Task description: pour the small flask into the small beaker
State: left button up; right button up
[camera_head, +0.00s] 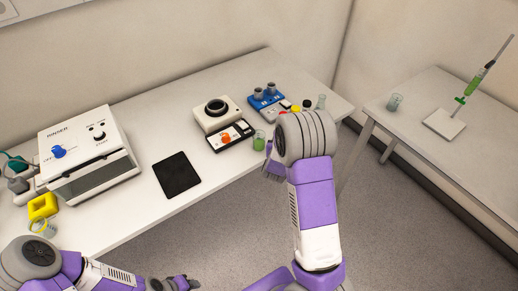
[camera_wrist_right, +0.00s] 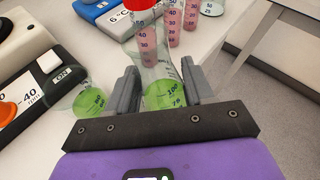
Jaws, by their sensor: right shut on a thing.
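A clear conical flask with green liquid and printed marks (camera_wrist_right: 162,92) stands between the two fingers of my right gripper (camera_wrist_right: 160,88) in the right wrist view. The gripper is shut on it. In the head view my right arm hides most of this gripper and the flask. A small beaker with green liquid (camera_head: 259,141) stands on the bench just left of the right gripper; the right wrist view also shows it (camera_wrist_right: 90,101), left of the fingers. My left gripper (camera_head: 183,283) is low at the bottom edge, away from these; its jaw opening is unclear.
Vials with pink liquid (camera_wrist_right: 172,22) and another flask (camera_head: 321,102) stand behind. A stirrer (camera_head: 228,137), blue device (camera_head: 266,100), black pad (camera_head: 177,174) and white machine (camera_head: 88,158) occupy the bench. Another beaker (camera_head: 43,228) is front left; one (camera_head: 394,102) is on the side table.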

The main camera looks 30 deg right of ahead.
jog(key=b, duration=0.1)
jog(key=m+b, duration=0.1)
jog(key=b, duration=0.1)
jog(key=shift+s+d+f, duration=0.1)
jog(key=shift+d+f, duration=0.05)
jog(key=shift+f, duration=0.15)
jog(key=shift+s+r+y, duration=0.1)
jog(key=shift+y, duration=0.2)
jog(key=shift+r, duration=0.2)
jog(key=shift+d+r, duration=0.1)
jog(key=shift+t, duration=0.3)
jog(key=shift+s+d+r+p, duration=0.4)
jog(key=shift+s+d+r, duration=0.85)
jog(key=shift+d+r, duration=0.2)
jog(key=shift+f, duration=0.1)
dwell(0.4)
